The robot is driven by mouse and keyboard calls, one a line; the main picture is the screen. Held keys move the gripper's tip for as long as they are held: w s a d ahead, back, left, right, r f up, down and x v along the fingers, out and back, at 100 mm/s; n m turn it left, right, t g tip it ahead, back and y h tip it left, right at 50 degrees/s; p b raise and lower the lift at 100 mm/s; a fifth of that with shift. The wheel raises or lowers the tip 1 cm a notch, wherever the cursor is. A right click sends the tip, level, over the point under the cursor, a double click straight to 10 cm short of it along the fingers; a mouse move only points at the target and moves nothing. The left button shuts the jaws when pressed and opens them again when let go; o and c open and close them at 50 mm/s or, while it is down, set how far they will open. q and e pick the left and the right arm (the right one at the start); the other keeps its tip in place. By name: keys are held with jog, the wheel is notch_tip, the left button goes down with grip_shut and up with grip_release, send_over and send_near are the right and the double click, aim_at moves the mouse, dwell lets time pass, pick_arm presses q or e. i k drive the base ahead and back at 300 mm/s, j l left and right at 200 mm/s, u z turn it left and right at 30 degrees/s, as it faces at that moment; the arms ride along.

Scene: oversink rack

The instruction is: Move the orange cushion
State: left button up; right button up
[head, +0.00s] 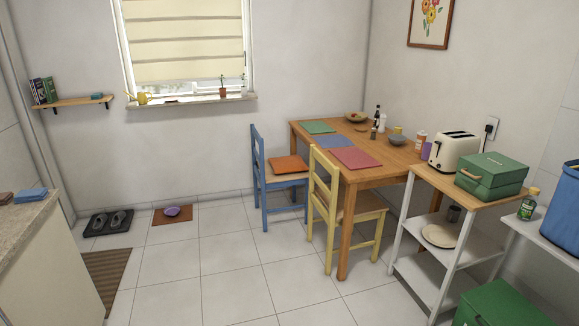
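The orange cushion (288,164) lies flat on the seat of the blue chair (262,187). The chair stands at the left side of the wooden table, with its backrest to the left. Part of the chair's right side is hidden behind the yellow chair. Neither of my grippers shows in the head view.
A yellow chair (327,190) stands nearer, at the wooden table (378,178). A white shelf unit (456,262) with a toaster (453,151) and a green box (491,176) is at the right. A counter (30,225) is at the left. The tiled floor (220,262) between is clear.

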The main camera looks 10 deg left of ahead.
aim_at(286, 164)
jog(key=i+j+u, duration=0.3)
jog(key=i, duration=0.65)
jog(key=i+u, duration=0.3)
jog(key=i, duration=0.65)
jog(key=i+z, duration=0.15)
jog(key=i, duration=0.5)
jog(key=i+j+z, duration=0.15)
jog(key=i, duration=0.45)
jog(key=i+j+z, duration=0.15)
jog(key=i, duration=0.5)
